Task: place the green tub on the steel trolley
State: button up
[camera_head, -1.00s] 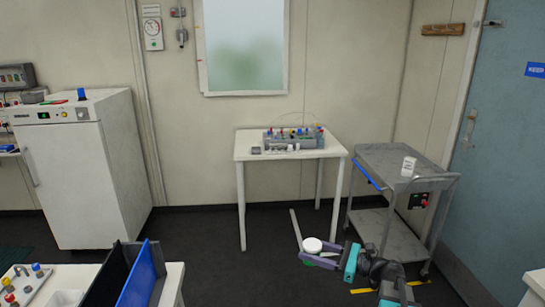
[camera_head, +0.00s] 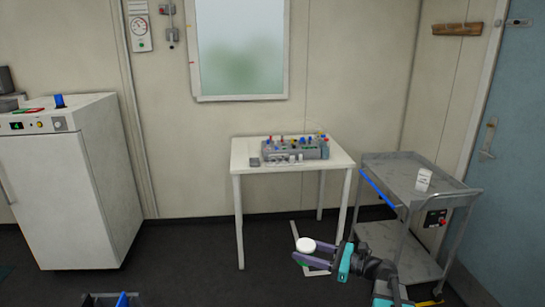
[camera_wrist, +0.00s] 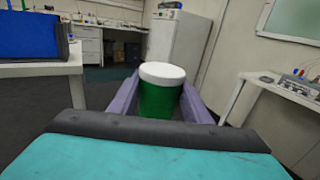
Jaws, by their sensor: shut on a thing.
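The green tub with a white lid (camera_wrist: 161,92) is held upright between the two purple fingers of my gripper (camera_wrist: 160,105) in the wrist view. In the head view my gripper (camera_head: 318,257) is low in front of the white table, and mostly the tub's white lid (camera_head: 306,245) shows. The steel trolley (camera_head: 400,172) stands to the right of my gripper, with a grey top shelf and a lower shelf. A small white labelled container (camera_head: 424,180) stands on its top shelf. The rest of the top shelf is bare. The tub is apart from the trolley.
A white table (camera_head: 240,160) with a grey rack of coloured caps (camera_head: 297,149) stands left of the trolley. The trolley has a blue handle bar (camera_head: 378,188) on its left side. A white cabinet (camera_head: 60,185) stands at the left. Dark floor lies open between.

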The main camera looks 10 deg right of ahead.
aim_at(406, 176)
jog(key=u, duration=0.05)
jog(key=i, duration=2.8)
jog(key=z, duration=1.2)
jog(key=i, duration=0.25)
jog(key=u, duration=0.5)
